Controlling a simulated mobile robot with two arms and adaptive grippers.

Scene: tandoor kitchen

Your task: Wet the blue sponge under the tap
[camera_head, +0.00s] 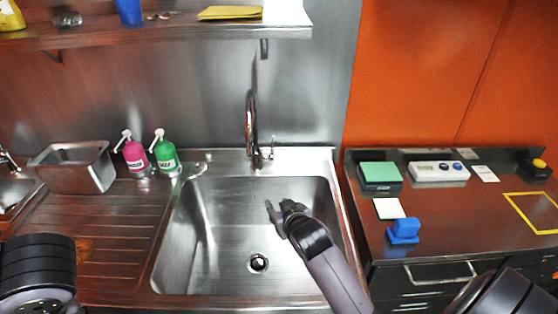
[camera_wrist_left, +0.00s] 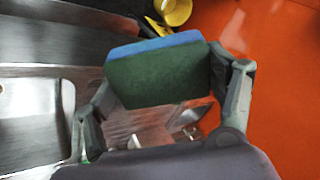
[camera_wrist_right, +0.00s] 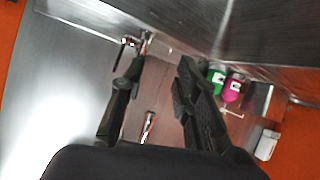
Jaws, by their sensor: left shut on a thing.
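The sponge (camera_wrist_left: 155,78), blue on one edge and dark green on its broad face, is held between the fingers of my left gripper (camera_wrist_left: 163,70) in the left wrist view. In the head view, the left gripper and sponge are out of sight; only my left arm shows at the lower left. The chrome tap (camera_head: 250,122) stands behind the steel sink, with a small lever (camera_head: 268,151) beside it on the right. My right gripper (camera_head: 278,211) is over the basin, in front of the tap, with empty, parted fingers, as the right wrist view (camera_wrist_right: 152,72) also shows. No water stream is visible.
The sink basin (camera_head: 215,225) is empty with a drain. Pink (camera_head: 134,156) and green (camera_head: 165,153) pump bottles and a steel container (camera_head: 75,167) stand left of the tap. A shelf (camera_head: 180,32) hangs above. The right counter holds a blue object (camera_head: 404,230) and a green-topped box (camera_head: 380,174).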

